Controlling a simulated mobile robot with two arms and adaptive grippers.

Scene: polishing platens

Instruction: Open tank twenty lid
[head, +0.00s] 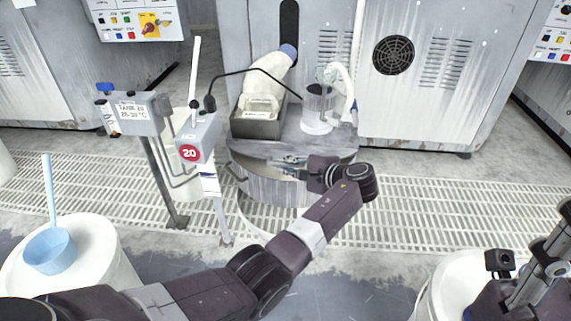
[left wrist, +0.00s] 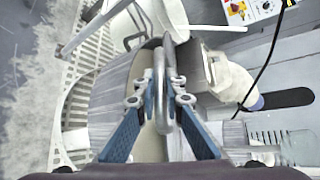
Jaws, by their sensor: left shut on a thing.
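Tank twenty (head: 262,190) is a round grey metal tank in the middle of the head view, beside a post-mounted box with a red 20 badge (head: 190,153). My left gripper (head: 298,170) reaches to the front of its top. In the left wrist view its two blue fingers (left wrist: 160,92) are closed on a shiny looped metal handle (left wrist: 161,110).
On the tank's rear top stand a dark box (head: 257,124) with a cream bottle and a clear cup (head: 317,112). A sign post (head: 160,170) stands left. White drums stand at lower left (head: 100,270) and lower right (head: 432,290). Grey cabinets close off the back.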

